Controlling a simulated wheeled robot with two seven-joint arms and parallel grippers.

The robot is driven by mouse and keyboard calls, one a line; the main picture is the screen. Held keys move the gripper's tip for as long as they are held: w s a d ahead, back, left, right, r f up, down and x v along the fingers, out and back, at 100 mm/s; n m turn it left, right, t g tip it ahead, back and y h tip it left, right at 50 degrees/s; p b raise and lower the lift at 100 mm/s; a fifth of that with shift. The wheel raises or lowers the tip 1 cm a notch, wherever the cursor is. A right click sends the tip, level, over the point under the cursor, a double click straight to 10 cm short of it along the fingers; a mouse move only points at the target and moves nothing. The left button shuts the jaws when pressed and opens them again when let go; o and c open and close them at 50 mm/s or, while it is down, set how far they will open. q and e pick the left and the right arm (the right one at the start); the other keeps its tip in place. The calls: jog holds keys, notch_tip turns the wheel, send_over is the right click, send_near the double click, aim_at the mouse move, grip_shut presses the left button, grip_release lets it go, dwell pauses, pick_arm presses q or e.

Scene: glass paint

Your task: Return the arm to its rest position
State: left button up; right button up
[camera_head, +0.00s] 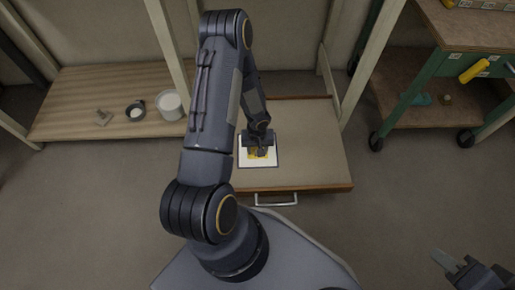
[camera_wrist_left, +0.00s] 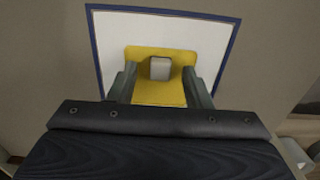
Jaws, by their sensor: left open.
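A white panel with a dark blue border (camera_head: 244,158) lies on the wooden drawer-like surface in the middle. It fills the upper part of the left wrist view (camera_wrist_left: 115,35). A yellow patch or piece (camera_wrist_left: 160,97) is on the panel, with a small whitish block (camera_wrist_left: 160,68) at its middle; I cannot tell what the block is. My left gripper (camera_head: 258,153) points down over the yellow patch. Its fingers are apart, one at each side of the yellow in the wrist view (camera_wrist_left: 160,85). My right gripper (camera_head: 448,262) is at the lower right, away from the panel.
A low wooden shelf (camera_head: 75,105) at the left holds a white tub (camera_head: 170,105), a dark cup (camera_head: 135,110) and a small flat item (camera_head: 103,117). A green wheeled cart (camera_head: 405,100) with a yellow handle stands at right. Pale posts flank the drawer surface (camera_head: 310,150).

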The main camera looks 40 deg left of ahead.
pick_arm(q)
notch_tip(320, 180, up, 7)
jog(key=p, duration=0.3)
jog(key=shift+f, duration=0.2)
jog(key=shift+r, duration=0.55)
